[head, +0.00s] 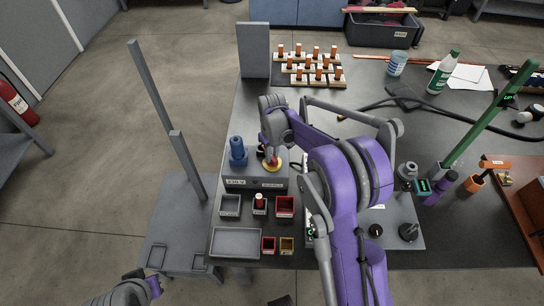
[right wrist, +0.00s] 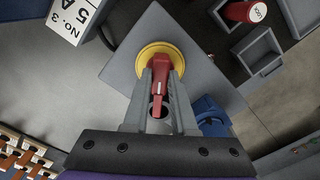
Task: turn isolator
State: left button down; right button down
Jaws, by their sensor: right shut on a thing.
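The isolator is a red handle on a round yellow plate (head: 272,165), on top of a grey box (head: 235,183) with labels on its front. In the right wrist view the red handle (right wrist: 160,66) crosses the yellow plate (right wrist: 140,55) and points toward my gripper. My right gripper (right wrist: 160,88) is shut on the red handle, with a finger on each side of it. In the head view my right gripper (head: 271,152) reaches down over the isolator and hides part of it. A grey part of my left arm (head: 130,292) shows at the bottom left; its fingers are not clear.
A blue knobbed part (head: 238,152) stands beside the isolator on the box. Small trays, one red (head: 285,206), lie in front of it. Several orange-topped pieces (head: 310,70) stand behind. A green post (head: 490,115) rises at the right. A grey upright panel (head: 253,50) stands at the back.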

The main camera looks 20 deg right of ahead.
jog(key=m+b, duration=0.1)
jog(key=m, duration=0.2)
jog(key=shift+m, duration=0.3)
jog(key=shift+m+b, duration=0.5)
jog(key=shift+m, duration=1.2)
jog(key=c, duration=0.7)
grip_release()
notch_tip(320, 180, up, 11)
jog(key=shift+f+p, duration=0.1)
jog(key=shift+p, duration=0.25)
